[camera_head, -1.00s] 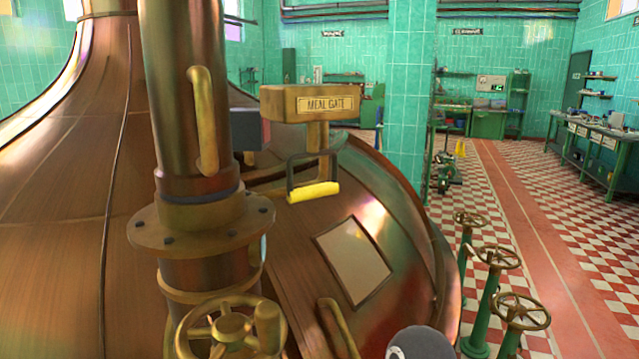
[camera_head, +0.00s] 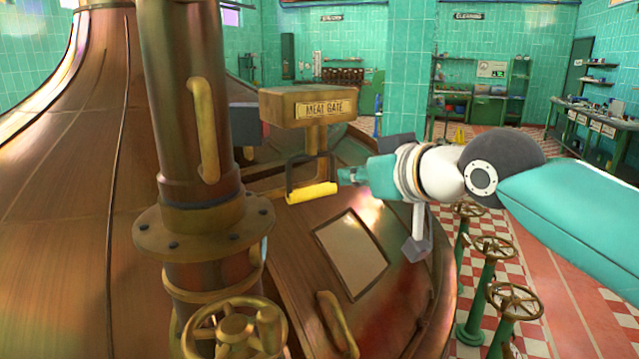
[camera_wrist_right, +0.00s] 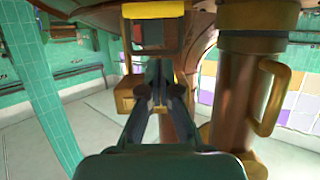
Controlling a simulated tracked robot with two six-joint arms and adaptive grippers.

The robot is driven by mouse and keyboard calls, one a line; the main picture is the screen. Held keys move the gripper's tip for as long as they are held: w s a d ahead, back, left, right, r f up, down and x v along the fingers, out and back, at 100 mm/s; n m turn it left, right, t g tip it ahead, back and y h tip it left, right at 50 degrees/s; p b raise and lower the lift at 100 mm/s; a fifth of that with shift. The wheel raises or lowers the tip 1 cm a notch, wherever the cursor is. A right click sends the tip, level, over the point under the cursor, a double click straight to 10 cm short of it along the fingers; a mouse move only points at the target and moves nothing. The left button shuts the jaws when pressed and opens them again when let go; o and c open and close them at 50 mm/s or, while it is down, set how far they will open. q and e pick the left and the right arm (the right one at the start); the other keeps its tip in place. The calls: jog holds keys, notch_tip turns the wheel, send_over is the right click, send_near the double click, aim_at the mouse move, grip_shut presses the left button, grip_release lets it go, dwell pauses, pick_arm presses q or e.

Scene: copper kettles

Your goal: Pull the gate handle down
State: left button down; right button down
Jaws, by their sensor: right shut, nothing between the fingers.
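The gate handle is a yellow grip (camera_head: 312,193) on a dark U-shaped frame, hanging below the brass MEAL GATE box (camera_head: 310,106). It lies roughly level in the head view. My right gripper (camera_head: 349,175) is shut and empty, just right of the grip, with a small gap showing between them in the picture. In the right wrist view my shut fingers (camera_wrist_right: 160,68) point ahead, below a yellow bar (camera_wrist_right: 150,11) that looks like the grip; I cannot tell whether they touch. My left gripper is not in view.
A copper pipe (camera_head: 185,100) with a flange stands left of the handle, and a handwheel (camera_head: 235,335) is below it. The copper kettle (camera_head: 65,200) fills the left. Several valve wheels (camera_head: 515,300) stand at the lower right on the checkered floor.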

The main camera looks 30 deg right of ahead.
jog(key=shift+s+d+r, duration=0.2)
jog(key=shift+s+r, duration=0.2)
jog(key=shift+r, duration=0.3)
jog(key=shift+w, duration=0.15)
jog(key=p, duration=0.3)
send_near(318, 186)
jog(key=w+a+r, duration=0.2)
jog(key=w, duration=0.2)
jog(key=shift+w+a+f, duration=0.1)
jog(key=shift+w+f, duration=0.5)
jog(key=shift+f, duration=0.35)
jog(key=shift+w+f, duration=0.6)
jog(key=shift+f, duration=0.35)
